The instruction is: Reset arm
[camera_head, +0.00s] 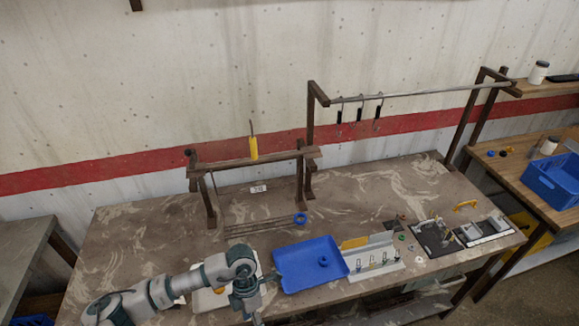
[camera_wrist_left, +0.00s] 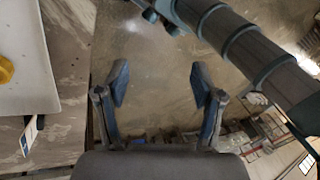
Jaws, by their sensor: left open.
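My left arm comes in from the lower left of the head view and bends over the front of the workbench (camera_head: 130,240), beside the blue tray (camera_head: 300,265). In the left wrist view my left gripper (camera_wrist_left: 159,85) is open, with two blue-grey fingers apart and nothing between them. It points past the bench edge, with floor below. My right gripper is not in view.
A blue ring (camera_head: 323,261) lies in the tray, another (camera_head: 300,219) near the wooden rack. A yellow-handled tool (camera_head: 253,147) stands at the rack. Fixtures sit right of the tray. The bench's back left is clear.

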